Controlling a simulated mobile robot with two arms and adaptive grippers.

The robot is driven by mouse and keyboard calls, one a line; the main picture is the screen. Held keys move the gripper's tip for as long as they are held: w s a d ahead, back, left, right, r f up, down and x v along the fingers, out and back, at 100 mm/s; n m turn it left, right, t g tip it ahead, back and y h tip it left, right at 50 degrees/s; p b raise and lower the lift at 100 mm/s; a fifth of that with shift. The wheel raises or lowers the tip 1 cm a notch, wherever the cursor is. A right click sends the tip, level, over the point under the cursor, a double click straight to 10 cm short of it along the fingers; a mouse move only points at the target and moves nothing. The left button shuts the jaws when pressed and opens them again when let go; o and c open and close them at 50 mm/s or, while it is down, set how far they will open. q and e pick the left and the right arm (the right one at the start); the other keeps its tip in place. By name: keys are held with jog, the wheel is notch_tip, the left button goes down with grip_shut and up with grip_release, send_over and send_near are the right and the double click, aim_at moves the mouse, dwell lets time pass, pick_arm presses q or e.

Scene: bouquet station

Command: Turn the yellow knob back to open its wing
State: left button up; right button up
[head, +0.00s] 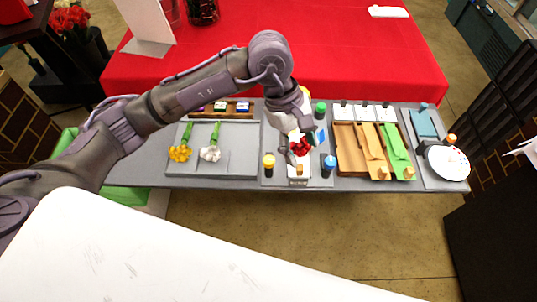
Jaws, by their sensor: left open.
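The yellow knob (268,160), with a dark lower part, stands at the front left of the small central station. My left gripper (297,149) is open above the middle of this station, to the right of the yellow knob and apart from it in the picture. Red flowers (301,146) show at its fingers; I cannot tell whether they touch. A blue knob (329,162) stands at the front right and a green knob (320,107) at the back right. The wing of the yellow knob cannot be clearly made out. My right gripper is not in view.
A grey tray (237,164) with yellow and white flowers lies to the left. A wooden tray (346,152) with orange and green slats lies to the right, then a white plate (447,163). A red-covered table (370,60) stands behind.

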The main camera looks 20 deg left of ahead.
aim_at(269, 159)
pick_arm(q)
jog(key=w+a+t+y, duration=0.1)
jog(key=w+a+y, duration=0.25)
jog(key=a, duration=0.45)
jog(key=shift+y, duration=0.35)
jog(key=f+p, duration=0.2)
jog(key=f, duration=0.3)
jog(key=f+p, duration=0.2)
jog(key=f, duration=0.4)
jog(key=shift+s+d+f, duration=0.1)
jog(key=shift+s+f, duration=0.1)
jog(key=shift+f, duration=0.85)
grip_shut()
